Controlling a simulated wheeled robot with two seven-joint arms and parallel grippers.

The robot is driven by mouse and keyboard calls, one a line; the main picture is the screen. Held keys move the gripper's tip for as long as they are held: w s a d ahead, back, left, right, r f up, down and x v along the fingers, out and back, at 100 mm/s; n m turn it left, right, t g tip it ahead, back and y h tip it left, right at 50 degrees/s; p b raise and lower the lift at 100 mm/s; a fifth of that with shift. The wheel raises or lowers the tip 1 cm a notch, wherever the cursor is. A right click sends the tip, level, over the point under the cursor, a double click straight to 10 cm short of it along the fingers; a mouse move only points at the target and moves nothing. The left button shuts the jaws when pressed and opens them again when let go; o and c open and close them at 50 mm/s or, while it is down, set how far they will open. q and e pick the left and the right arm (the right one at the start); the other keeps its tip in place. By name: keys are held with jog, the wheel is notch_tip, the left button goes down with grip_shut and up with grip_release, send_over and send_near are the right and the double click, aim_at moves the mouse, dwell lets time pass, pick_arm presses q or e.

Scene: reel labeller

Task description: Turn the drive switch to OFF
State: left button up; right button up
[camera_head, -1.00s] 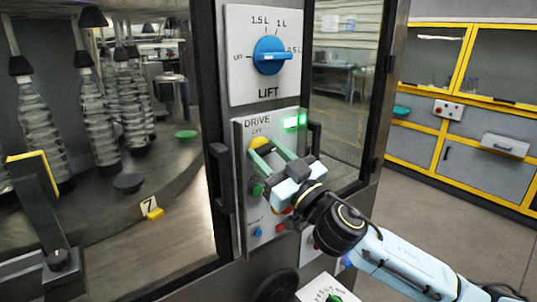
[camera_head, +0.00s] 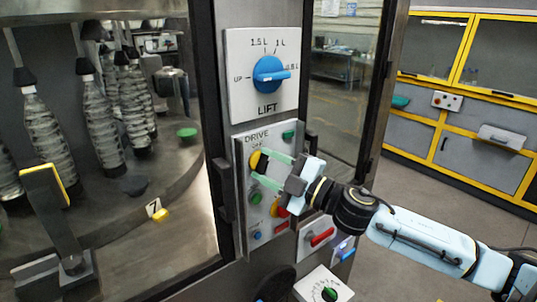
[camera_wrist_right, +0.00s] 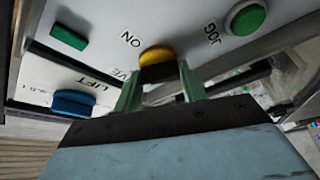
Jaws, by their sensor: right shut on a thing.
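The drive switch is a yellow knob (camera_head: 255,160) on the grey DRIVE panel (camera_head: 240,207), below the DRIVE label. My right gripper (camera_head: 264,166) reaches in from the right with its green fingers at the knob. In the right wrist view the yellow knob (camera_wrist_right: 157,55) sits between the two fingertips (camera_wrist_right: 158,76), and the jaws are shut on it. An ON label shows beside it there. The knob's pointer is hidden, so I cannot tell its setting. A green lamp (camera_head: 289,134) at the panel's top right is dark. My left gripper is out of view.
The blue LIFT knob (camera_head: 269,75) is on the plate above. A black handle (camera_head: 223,190) stands left of the panel. A green button (camera_head: 255,195) and red parts lie below the switch. Bottles (camera_head: 98,125) stand behind the left window. Open floor lies at right.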

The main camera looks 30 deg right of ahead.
jog(key=n+p, duration=0.1)
jog(key=n+g+p, duration=0.1)
jog(key=n+p, duration=0.2)
jog(key=shift+r+g, duration=0.25)
jog(key=shift+g, duration=0.05)
jog(key=shift+f+n+g+p, duration=0.15)
jog(key=shift+n+g+p, duration=0.15)
jog(key=shift+n+p, duration=0.5)
jog(key=o, duration=1)
jog(key=shift+s+f, duration=0.1)
